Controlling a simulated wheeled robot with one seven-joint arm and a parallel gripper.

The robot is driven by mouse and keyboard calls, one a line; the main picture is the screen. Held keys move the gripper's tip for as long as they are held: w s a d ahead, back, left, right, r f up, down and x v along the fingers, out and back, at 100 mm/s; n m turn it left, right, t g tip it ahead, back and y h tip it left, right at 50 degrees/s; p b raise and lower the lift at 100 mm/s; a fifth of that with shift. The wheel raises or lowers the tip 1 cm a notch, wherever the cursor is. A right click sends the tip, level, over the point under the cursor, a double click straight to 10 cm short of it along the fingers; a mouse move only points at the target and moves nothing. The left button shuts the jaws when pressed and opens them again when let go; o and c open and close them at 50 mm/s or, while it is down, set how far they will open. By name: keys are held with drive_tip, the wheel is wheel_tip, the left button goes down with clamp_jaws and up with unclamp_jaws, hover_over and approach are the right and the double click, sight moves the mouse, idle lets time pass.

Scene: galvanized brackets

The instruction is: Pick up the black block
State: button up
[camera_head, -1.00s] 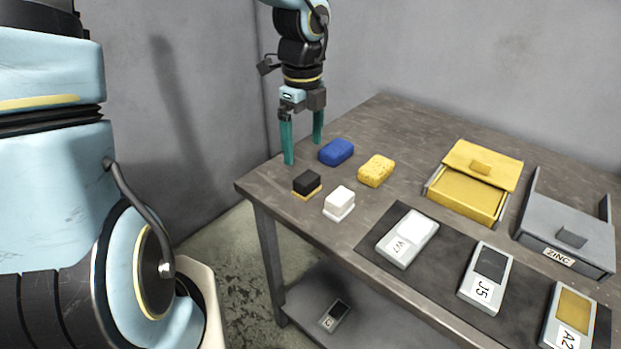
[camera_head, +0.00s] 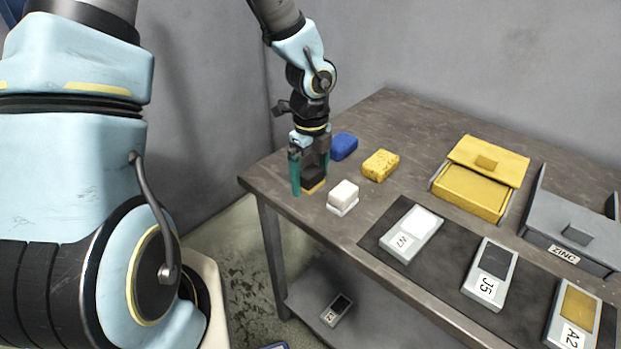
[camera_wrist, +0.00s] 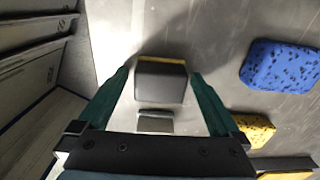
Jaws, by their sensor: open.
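The black block (camera_head: 314,177) has a yellow base and stands near the table's left corner. In the wrist view the black block (camera_wrist: 160,82) lies between the two green fingers, with a gap on each side. My gripper (camera_head: 310,186) is open and lowered around the block, one finger to each side. In the wrist view my gripper (camera_wrist: 158,85) points down at the table, its fingers apart. In the head view the fingers partly hide the block.
A white block (camera_head: 344,195) stands close to the right of the gripper. A blue sponge (camera_head: 344,146) and a yellow sponge (camera_head: 380,165) lie behind. A yellow box (camera_head: 470,192), a grey ZINC bin (camera_head: 567,235) and several labelled devices on a dark mat (camera_head: 388,222) are farther right.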

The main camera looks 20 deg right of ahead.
sight(311, 171)
drive_tip(key=shift+c, duration=0.4)
drive_tip(key=c, duration=1.4)
wheel_tip(311, 171, up, 10)
drive_tip(key=shift+p, duration=0.35)
drive_tip(key=o, duration=1)
drive_tip(key=c, duration=0.6)
